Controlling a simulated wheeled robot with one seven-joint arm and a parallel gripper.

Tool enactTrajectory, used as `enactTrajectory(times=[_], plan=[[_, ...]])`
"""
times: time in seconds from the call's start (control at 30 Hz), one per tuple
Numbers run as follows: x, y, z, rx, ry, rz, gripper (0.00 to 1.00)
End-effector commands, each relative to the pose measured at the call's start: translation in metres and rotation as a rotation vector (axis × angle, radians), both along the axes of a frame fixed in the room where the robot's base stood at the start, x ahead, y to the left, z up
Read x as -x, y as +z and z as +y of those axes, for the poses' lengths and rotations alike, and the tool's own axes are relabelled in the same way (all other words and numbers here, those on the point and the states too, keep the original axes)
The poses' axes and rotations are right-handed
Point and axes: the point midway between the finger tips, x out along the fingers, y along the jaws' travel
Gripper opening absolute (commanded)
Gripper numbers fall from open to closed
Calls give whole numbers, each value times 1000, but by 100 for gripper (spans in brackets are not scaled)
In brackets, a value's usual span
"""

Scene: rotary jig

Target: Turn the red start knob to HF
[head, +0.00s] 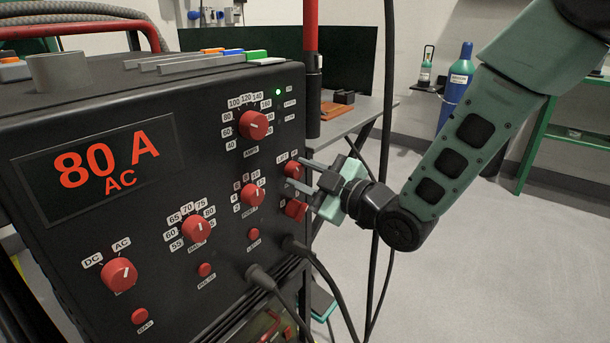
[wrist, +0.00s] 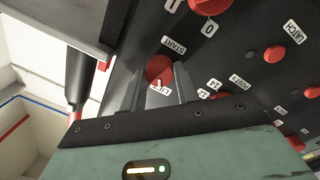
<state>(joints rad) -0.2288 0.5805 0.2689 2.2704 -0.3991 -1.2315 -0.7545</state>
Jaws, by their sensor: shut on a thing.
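The red start knob (head: 292,169) is at the right edge of the black welder's front panel, beside a LIFT label (head: 282,160). It also shows in the wrist view (wrist: 159,68), under a START label (wrist: 174,46). A LIFT label (wrist: 160,87) sits beside its white pointer mark there, and the HF label is not readable. My gripper (head: 296,174) reaches in from the right with its two fingers on either side of this knob, shut on it. The fingers also show in the wrist view (wrist: 160,75), partly hiding the panel around the knob.
A red 0/I knob (head: 295,209) sits just below my gripper, close to the lower finger. Other red knobs, including the amps knob (head: 254,125), are to the left. The display (head: 97,166) reads 80 A AC. Black cables (head: 325,275) hang below. Open floor lies right.

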Motion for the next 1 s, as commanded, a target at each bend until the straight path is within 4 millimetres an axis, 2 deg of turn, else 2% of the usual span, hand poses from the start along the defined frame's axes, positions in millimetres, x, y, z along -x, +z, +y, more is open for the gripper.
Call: enactTrajectory(times=[0.37, 1.0], plan=[[0, 0, -1, -111, -1, 145, 8], [-1, 2, -2, -471, -3, 608, 8]])
